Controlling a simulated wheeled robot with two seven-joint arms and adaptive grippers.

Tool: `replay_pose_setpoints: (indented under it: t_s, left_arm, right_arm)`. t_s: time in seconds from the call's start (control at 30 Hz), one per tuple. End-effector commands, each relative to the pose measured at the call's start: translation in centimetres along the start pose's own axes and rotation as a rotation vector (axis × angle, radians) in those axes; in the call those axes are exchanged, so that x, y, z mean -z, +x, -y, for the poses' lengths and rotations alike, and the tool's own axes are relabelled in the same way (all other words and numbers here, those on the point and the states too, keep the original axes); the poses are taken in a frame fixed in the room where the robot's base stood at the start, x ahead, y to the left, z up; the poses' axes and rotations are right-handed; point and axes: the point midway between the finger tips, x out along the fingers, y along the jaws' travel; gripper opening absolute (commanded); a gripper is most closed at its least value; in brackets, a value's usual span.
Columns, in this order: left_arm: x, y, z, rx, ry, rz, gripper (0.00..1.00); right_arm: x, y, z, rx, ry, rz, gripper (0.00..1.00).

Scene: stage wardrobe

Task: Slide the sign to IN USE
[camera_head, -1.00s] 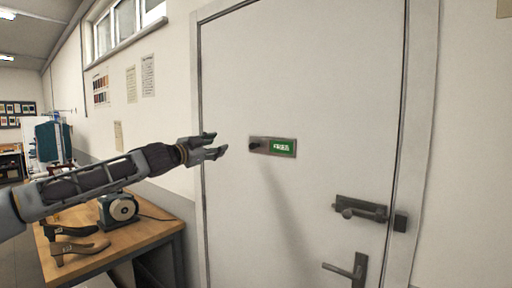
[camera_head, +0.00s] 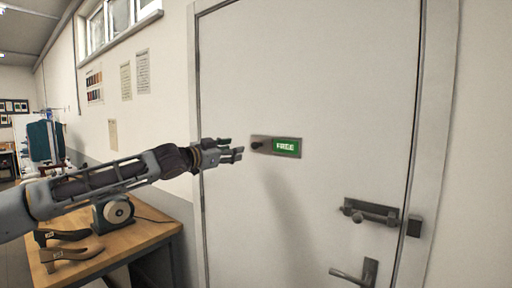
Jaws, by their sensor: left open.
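The sign (camera_head: 276,146) is a small metal plate on the white door, with a green panel (camera_head: 286,147) at its right reading FREE. A dark knob (camera_head: 257,145) sits at the sign's left end. My left gripper (camera_head: 238,152) is open and empty, just left of the knob, with its fingers pointing right toward it. It appears apart from the knob, though the depth between them is hard to judge. My right gripper is not in view.
The door (camera_head: 310,70) carries a sliding bolt (camera_head: 370,211) and a lever handle (camera_head: 357,273) at lower right. A wooden bench (camera_head: 150,240) at left holds shoes (camera_head: 68,256) and a small machine (camera_head: 113,212). The door's face around the sign is clear.

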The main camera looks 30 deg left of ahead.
Motion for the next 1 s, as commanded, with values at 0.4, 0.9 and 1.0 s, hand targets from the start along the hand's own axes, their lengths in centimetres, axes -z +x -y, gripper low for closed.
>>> replay_pose_setpoints:
  t_s: [0.4, 0.9, 1.0]
  left_arm:
    - [-0.2, 0.0, 0.0, 0.000, -0.149, 0.008, 0.47]
    - [-0.1, 0.0, 0.0, 0.000, -0.171, 0.007, 0.47]
    - [-0.1, 0.1, 0.0, 0.000, -0.171, 0.007, 0.47]
  right_arm:
    - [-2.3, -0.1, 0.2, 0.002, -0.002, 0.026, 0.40]
    - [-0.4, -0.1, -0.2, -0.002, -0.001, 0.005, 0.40]
    - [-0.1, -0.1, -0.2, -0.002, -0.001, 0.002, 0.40]
